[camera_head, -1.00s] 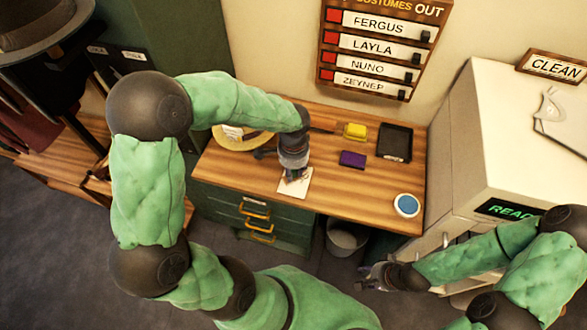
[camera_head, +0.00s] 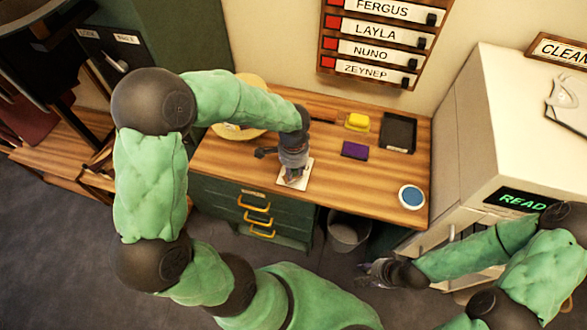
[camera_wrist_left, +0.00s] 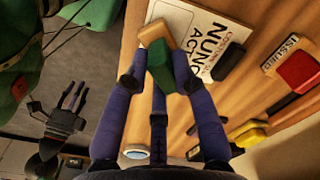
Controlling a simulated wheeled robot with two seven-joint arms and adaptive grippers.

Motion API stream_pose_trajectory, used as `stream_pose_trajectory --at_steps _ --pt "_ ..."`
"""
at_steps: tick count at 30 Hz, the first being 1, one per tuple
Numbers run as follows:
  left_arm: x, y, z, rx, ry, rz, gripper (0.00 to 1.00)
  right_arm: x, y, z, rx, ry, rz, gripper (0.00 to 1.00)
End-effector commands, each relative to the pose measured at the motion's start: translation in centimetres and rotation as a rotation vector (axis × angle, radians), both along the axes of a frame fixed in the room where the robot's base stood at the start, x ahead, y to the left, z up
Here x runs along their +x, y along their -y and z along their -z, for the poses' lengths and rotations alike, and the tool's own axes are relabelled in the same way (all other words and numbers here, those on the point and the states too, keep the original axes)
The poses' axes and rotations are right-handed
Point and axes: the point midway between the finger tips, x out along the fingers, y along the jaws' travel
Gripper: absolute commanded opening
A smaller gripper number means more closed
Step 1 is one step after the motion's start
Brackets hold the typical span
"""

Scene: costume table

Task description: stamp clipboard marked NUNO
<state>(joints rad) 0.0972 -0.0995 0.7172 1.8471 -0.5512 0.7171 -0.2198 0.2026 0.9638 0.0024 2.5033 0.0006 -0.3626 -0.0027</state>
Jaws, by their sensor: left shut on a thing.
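The clipboard marked NUNO (camera_wrist_left: 186,24) lies on the wooden desk, its white sheet and black clip (camera_wrist_left: 230,62) showing in the left wrist view. In the head view it is a small pale sheet (camera_head: 303,183) near the desk's front edge. My left gripper (camera_head: 294,176) points down over it, shut on a green and wooden stamp block (camera_wrist_left: 157,45). The block covers part of the sheet; I cannot tell whether it touches the paper. My right gripper (camera_head: 372,271) is open and empty, low in front of the desk; it also shows in the left wrist view (camera_wrist_left: 74,96).
On the desk are a yellow block (camera_head: 358,121), a purple pad (camera_head: 354,150), a black tray (camera_head: 398,132) and a round blue-topped item (camera_head: 411,196). A straw hat (camera_head: 240,131) sits behind my left arm. A white cabinet (camera_head: 500,130) stands right, a bin (camera_head: 348,232) below.

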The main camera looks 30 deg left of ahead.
Motion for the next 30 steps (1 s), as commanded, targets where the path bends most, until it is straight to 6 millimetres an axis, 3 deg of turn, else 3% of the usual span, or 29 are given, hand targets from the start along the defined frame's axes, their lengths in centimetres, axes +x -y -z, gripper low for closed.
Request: stream_pose_trajectory --at_steps 30 --pt "0.00 0.00 0.70 0.000 0.000 0.000 0.06 0.00 0.00 0.54 0.000 0.000 0.000 0.40"
